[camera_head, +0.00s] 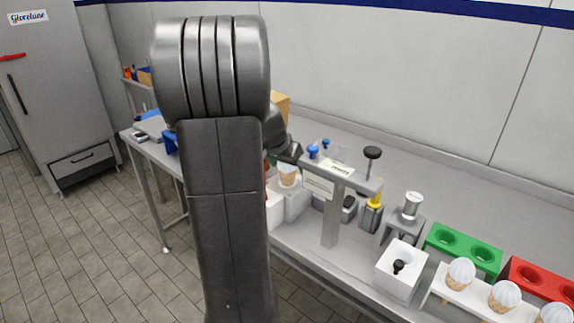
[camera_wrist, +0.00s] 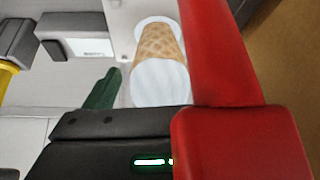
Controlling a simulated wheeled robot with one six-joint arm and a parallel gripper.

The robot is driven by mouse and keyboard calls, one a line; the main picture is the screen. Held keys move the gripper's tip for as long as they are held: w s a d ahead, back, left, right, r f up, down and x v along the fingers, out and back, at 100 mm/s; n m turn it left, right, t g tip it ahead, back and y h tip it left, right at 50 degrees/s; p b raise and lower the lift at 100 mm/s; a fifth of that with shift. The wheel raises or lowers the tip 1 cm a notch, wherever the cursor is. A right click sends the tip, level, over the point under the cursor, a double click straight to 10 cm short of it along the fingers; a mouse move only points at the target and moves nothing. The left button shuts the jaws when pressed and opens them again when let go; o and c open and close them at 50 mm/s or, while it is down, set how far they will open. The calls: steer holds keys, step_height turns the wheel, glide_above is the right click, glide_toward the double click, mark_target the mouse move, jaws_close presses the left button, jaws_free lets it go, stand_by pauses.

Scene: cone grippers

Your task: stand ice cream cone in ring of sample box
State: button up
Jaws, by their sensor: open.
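An ice cream cone (camera_head: 288,177) with a white top stands upright at the white sample box (camera_head: 292,203), just right of my arm in the head view. In the wrist view the cone (camera_wrist: 160,46) points away from me, its narrow end inside the pale ring (camera_wrist: 143,22). My gripper (camera_wrist: 152,62) is open, with a green finger left of the cone and a red finger at its right. A gap shows on the green side; the red finger overlaps the cone's right edge, so contact there cannot be told. My arm hides most of the gripper in the head view.
A grey stand (camera_head: 332,215) with a crossbar rises right of the sample box.

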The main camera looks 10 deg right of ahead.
steer(key=v, duration=1.3)
steer(key=shift+r, duration=0.35)
steer(key=shift+f, duration=0.1)
steer(key=x, duration=1.3)
steer(key=shift+f, duration=0.2)
steer(key=shift+r+p, duration=0.15)
steer(key=shift+p, duration=0.15)
